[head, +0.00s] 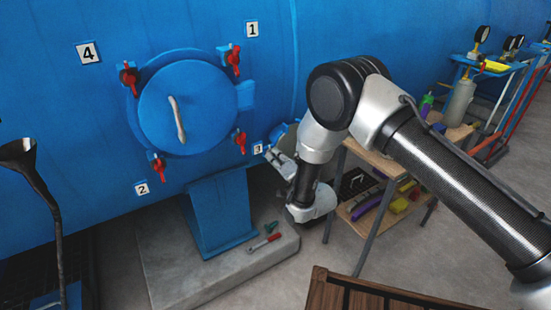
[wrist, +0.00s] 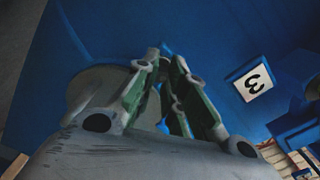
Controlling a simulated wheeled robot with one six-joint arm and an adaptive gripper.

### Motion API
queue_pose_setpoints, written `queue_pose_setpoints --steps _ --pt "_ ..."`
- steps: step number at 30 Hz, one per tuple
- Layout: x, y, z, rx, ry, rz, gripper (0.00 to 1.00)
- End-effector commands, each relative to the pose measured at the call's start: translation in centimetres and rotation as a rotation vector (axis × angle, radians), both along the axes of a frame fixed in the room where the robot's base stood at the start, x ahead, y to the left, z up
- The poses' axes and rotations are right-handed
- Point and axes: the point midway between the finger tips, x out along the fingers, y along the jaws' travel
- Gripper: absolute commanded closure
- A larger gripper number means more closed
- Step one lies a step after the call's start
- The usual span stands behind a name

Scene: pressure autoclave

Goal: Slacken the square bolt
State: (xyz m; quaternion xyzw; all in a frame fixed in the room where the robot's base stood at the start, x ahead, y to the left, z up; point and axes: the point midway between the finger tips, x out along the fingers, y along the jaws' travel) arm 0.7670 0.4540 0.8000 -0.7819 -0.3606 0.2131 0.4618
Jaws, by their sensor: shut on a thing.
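My gripper (head: 271,153) reaches to the blue vessel wall just right of the number 3 label, below and right of the round door. In the wrist view its two fingers (wrist: 161,65) close in on a small greyish piece (wrist: 152,54), which appears to be the square bolt. The fingertips hide most of it, so its faces and its turn cannot be told. A round grey plate (wrist: 90,88) lies behind the fingers on the blue wall. In the head view the gripper and arm cover the bolt.
The blue round door (head: 205,108) has several red clamps around it. The number 3 label (wrist: 253,81) is right of the fingers. A wrench (head: 264,243) lies on the concrete plinth (head: 180,277). A wooden shelf (head: 358,162) stands behind my arm.

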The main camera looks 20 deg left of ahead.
Motion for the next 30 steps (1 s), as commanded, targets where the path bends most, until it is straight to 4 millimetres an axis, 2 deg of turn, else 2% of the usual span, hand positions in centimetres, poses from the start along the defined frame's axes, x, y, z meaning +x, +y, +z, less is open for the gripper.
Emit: queue_pose_setpoints --steps 14,30 --pt "0.03 -0.02 -0.03 -0.090 -0.106 0.000 1.00" --pt "0.03 -0.03 -0.02 -0.410 -0.479 0.000 1.00"
